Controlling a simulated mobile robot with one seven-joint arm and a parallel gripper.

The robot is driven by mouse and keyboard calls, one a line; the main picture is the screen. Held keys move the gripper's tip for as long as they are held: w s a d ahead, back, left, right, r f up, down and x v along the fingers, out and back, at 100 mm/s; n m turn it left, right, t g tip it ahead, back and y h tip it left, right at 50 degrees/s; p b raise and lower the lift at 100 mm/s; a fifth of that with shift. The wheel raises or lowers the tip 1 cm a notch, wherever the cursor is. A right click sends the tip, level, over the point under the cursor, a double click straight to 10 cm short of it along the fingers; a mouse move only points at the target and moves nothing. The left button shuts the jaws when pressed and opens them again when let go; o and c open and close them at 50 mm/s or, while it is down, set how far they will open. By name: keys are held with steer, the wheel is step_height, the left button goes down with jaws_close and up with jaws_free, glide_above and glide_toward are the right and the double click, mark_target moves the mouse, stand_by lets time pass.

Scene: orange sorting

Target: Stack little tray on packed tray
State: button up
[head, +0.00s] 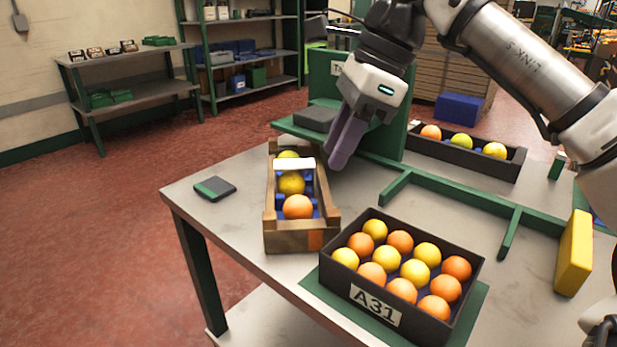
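Two smaller trays are in view. A black narrow tray (462,160) with three fruits stands at the back right. My gripper (336,164) points down just right of the brown tray's far end, apparently above the table. Its fingers overlap from this side, so their gap is unclear. No held thing shows.
A low green rail (460,205) divides the table, and an upright green panel (392,140) stands behind my gripper. A dark flat device (215,188) lies at the left edge. A yellow block (574,253) stands at right. Bare tabletop lies between the brown tray and the rail.

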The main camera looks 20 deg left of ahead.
steer(key=b, duration=0.2)
glide_above(303, 224)
steer(key=d, duration=0.2)
steer(key=f, duration=0.7)
steer(key=shift+w+a+f, duration=0.1)
steer(key=shift+w+f, duration=0.2)
steer(key=shift+w, duration=0.1)
steer(key=shift+d+b+x, duration=0.1)
steer(key=shift+b+x, duration=0.15)
steer(key=shift+x, duration=1.15)
steer(key=shift+d+b+x, duration=0.15)
steer(key=shift+b+x, duration=0.1)
steer(key=shift+x, duration=1.1)
steer(key=shift+w, duration=0.15)
jaws_close()
